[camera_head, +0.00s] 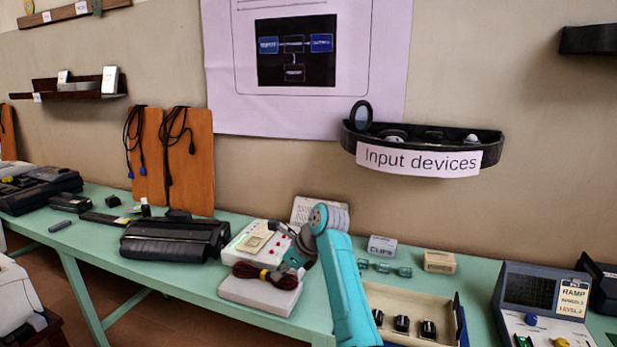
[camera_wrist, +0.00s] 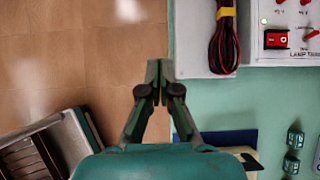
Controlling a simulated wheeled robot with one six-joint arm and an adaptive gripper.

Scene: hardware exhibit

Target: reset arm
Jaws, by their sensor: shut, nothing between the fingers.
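My gripper (camera_wrist: 159,72) shows in the wrist view with its two fingers meeting at the tips. It is shut and holds nothing. In the head view my teal arm rises in front of the green table (camera_head: 190,303), and its wrist end hangs over the middle of it. A dark cable bundle with a yellow tie (camera_head: 265,275) lies on a white box (camera_head: 259,295) close to the wrist end. The bundle also shows to the right of the fingertips in the wrist view (camera_wrist: 223,42), apart from them. The exact fingertip position is hard to tell in the head view.
A black printer-like device (camera_head: 173,240) stands left on the table. A shallow tray (camera_head: 410,298) with small dark items, a clips box (camera_head: 382,246) and a RAMP panel (camera_head: 527,290) are to the right. An "Input devices" shelf (camera_head: 492,152) juts from the wall. Brown floor (camera_wrist: 120,45) shows left of the fingers.

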